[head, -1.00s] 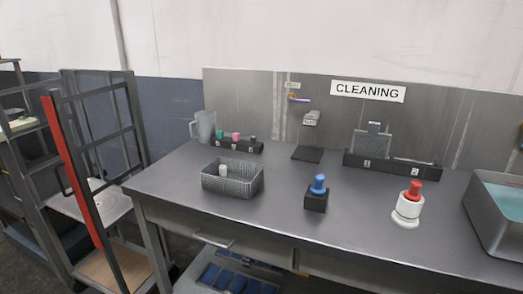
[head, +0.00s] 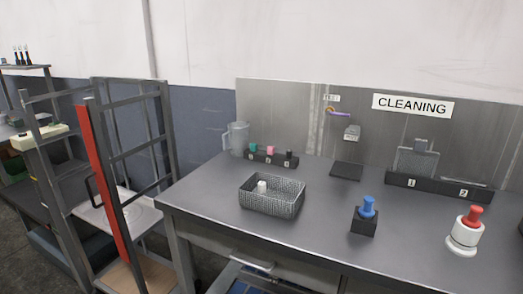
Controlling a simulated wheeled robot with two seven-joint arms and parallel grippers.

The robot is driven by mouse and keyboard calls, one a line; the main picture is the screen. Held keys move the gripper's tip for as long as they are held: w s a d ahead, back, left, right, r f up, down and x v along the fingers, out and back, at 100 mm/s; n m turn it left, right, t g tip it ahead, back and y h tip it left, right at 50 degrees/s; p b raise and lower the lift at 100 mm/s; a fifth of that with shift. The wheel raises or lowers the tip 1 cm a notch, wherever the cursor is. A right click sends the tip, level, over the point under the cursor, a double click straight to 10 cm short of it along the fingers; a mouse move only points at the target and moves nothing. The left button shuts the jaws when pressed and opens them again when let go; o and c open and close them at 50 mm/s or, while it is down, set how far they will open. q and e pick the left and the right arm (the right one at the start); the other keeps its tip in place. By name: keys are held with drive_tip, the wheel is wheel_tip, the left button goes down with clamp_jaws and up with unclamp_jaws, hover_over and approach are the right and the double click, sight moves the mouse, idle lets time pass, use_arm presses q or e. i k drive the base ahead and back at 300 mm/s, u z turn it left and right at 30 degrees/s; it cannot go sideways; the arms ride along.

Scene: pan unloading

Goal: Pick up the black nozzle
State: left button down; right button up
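A small black nozzle (head: 289,154) stands at the right end of a low dark rack (head: 260,158) on the grey table, near the back wall panel. A pink nozzle (head: 270,150) and a green nozzle (head: 253,148) stand to its left in the same rack. Neither of my grippers shows in the head view.
A grey mesh basket (head: 287,202) with a white piece (head: 262,187) in it stands in front of the rack. A clear jug (head: 237,138) is left of the rack. A blue-topped piece (head: 367,207) and a red-topped white one (head: 466,236) stand to the right. A shelf cart (head: 125,150) is at left.

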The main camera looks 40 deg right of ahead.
sight(289, 152)
drive_tip(key=z, duration=0.65)
drive_tip(key=i, duration=0.9)
drive_tip(key=z, duration=2.2)
drive_tip(key=k, duration=1)
drive_tip(key=u, duration=1.4)
